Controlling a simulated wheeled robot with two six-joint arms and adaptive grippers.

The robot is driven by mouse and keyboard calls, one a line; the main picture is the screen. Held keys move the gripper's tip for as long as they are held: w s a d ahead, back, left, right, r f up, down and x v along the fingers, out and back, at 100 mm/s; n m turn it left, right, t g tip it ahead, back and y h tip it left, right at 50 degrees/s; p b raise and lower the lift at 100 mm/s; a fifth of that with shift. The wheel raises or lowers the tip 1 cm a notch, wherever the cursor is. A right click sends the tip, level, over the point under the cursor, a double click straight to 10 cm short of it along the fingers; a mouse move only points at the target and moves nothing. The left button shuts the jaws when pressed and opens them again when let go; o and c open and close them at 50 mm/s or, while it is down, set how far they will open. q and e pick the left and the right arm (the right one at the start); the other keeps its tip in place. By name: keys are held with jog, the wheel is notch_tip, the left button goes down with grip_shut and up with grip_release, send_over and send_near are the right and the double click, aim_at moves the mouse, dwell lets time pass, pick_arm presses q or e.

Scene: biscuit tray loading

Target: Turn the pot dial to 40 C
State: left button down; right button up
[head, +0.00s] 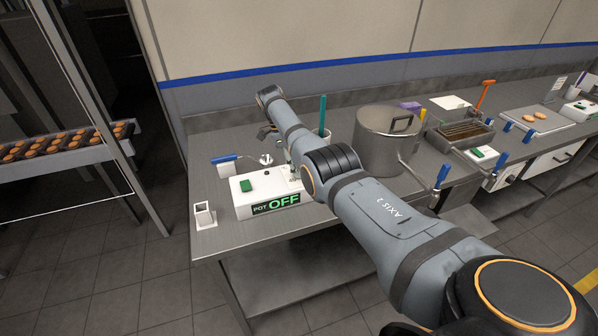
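The pot control box (244,196) is white and stands near the left front of the steel counter. The steel pot (386,142) stands to the right, with a lid handle on top. My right arm reaches in from the lower right and passes over the box's right end. My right gripper's fingers are largely hidden behind the forearm. My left gripper is out of view.
More boxes and a steel bath (461,137) are farther right. A biscuit rack (60,158) stands left.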

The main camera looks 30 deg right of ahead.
dwell(0.5)
jog(key=o, duration=1.2)
